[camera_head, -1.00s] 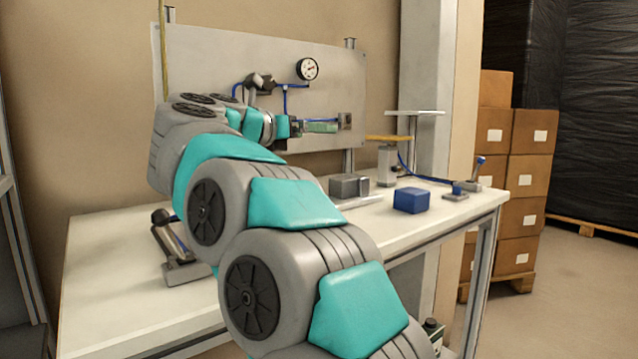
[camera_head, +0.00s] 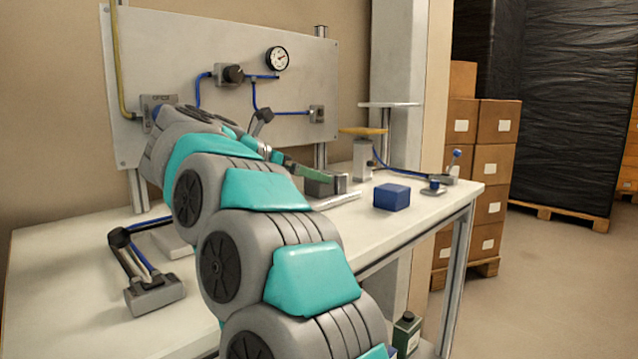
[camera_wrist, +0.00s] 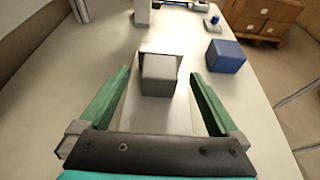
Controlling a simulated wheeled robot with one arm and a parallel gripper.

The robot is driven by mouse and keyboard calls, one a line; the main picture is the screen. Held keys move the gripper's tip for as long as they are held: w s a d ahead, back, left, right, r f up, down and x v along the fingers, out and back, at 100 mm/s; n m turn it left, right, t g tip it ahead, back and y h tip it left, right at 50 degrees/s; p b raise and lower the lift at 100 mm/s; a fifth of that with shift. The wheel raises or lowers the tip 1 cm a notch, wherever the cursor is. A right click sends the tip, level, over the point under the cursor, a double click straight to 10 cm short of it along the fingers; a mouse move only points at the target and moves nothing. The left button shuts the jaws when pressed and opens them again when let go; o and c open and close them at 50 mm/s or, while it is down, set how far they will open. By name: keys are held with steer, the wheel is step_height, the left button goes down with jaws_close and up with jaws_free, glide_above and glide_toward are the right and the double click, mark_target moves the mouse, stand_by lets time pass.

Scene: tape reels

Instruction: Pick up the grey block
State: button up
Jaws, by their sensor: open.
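The grey block (camera_wrist: 159,75) sits on a light plate on the white table, upright against a thin metal piece behind it. In the wrist view it lies ahead of my gripper (camera_wrist: 158,88), centred between the two green fingers, with a gap on each side. The fingers are open and do not touch it. In the head view the grey block (camera_head: 318,187) is partly hidden by my gripper (camera_head: 300,172), which is just beside it at table height.
A blue block (camera_head: 392,197) stands right of the grey one. A post with a yellow top (camera_head: 363,155) is behind. A lever clamp (camera_head: 152,290) is on the table's left, and a panel with a gauge (camera_head: 277,59) stands at the back. The front right tabletop is clear.

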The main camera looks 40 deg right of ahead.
steer(key=shift+d+f, duration=0.25)
steer(key=shift+d, duration=0.25)
jaws_close()
stand_by(0.5)
